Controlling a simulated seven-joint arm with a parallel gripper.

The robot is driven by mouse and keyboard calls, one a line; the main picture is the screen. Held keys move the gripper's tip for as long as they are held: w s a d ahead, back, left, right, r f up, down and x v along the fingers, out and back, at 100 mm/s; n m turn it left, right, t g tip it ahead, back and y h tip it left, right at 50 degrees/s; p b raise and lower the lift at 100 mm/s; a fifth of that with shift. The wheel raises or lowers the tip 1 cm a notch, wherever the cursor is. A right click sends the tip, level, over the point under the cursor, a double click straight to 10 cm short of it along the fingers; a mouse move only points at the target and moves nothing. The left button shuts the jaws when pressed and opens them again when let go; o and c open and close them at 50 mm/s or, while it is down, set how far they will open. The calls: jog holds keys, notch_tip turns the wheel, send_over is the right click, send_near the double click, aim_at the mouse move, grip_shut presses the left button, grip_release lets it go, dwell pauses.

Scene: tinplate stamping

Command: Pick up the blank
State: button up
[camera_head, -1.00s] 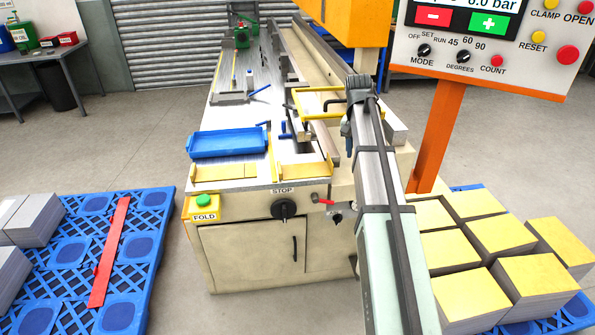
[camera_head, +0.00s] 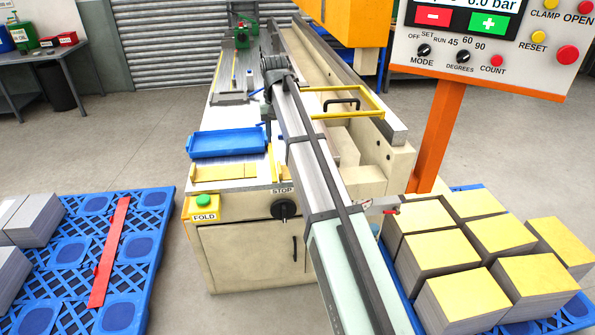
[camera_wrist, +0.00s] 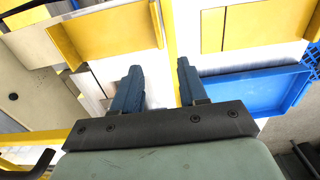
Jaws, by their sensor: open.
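My gripper (camera_wrist: 158,82) is open and empty in the wrist view, its two blue-grey fingers apart above the machine table. A bright pale surface shows between and beyond the fingers. I cannot tell whether it is a flat blank or the bare table top. A yellow-edged plate (camera_wrist: 105,38) lies to the left of the fingers and another yellow piece (camera_wrist: 268,22) is at the upper right. In the head view my arm reaches over the table (camera_head: 230,112), its end just right of the blue tray (camera_head: 228,143). My arm hides part of the table, and the fingertips are hard to make out there.
The blue tray looks empty and is close to the right finger in the wrist view. A yellow guard frame (camera_head: 370,100) with a black handle stands right of my arm. Yellow-topped stacks (camera_head: 505,235) fill the right pallet. A control panel (camera_head: 490,50) is at upper right.

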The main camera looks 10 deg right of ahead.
send_over(279, 163)
jog(key=f, duration=0.4)
jog(key=shift+w+f, duration=0.25)
jog(key=shift+f, duration=0.1)
jog(key=shift+s+f, duration=0.15)
jog(key=shift+f, duration=1.2)
jog(key=shift+s+f, duration=0.1)
jog(key=shift+f, duration=1.2)
jog(key=shift+c, duration=0.2)
grip_shut()
